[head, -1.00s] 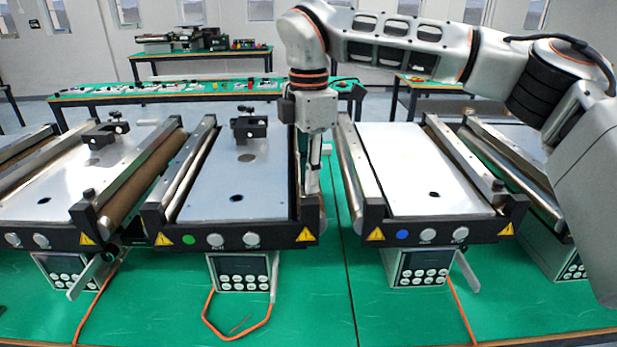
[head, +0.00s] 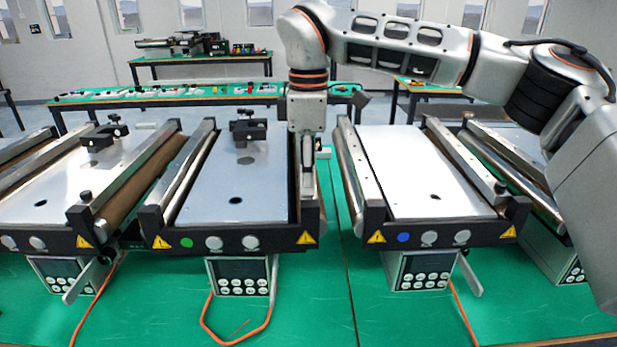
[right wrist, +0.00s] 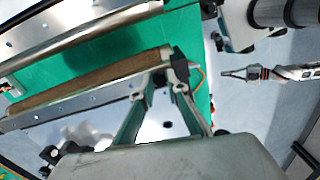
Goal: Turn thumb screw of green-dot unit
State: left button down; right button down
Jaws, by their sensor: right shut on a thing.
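The green-dot unit is the mini conveyor (head: 225,190) left of centre in the head view, with a green dot (head: 187,243) on its black front bar. My right gripper (head: 309,192) points down at its front right corner. In the right wrist view the two fingers (right wrist: 165,82) close in at the black end piece (right wrist: 179,66) of the roller. The gripper is shut on the thumb screw there, which the fingers mostly hide.
A blue-dot conveyor (head: 415,180) stands close on the right, and another conveyor (head: 70,190) stands on the left. Both carry a dark thumb screw at the front corner. A black clamp block (head: 248,131) sits on the green-dot unit's plate.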

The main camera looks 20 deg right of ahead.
jog(key=shift+r, duration=0.1)
jog(key=c, duration=2)
grip_release()
notch_tip(320, 180, up, 12)
jog(key=shift+s, duration=0.1)
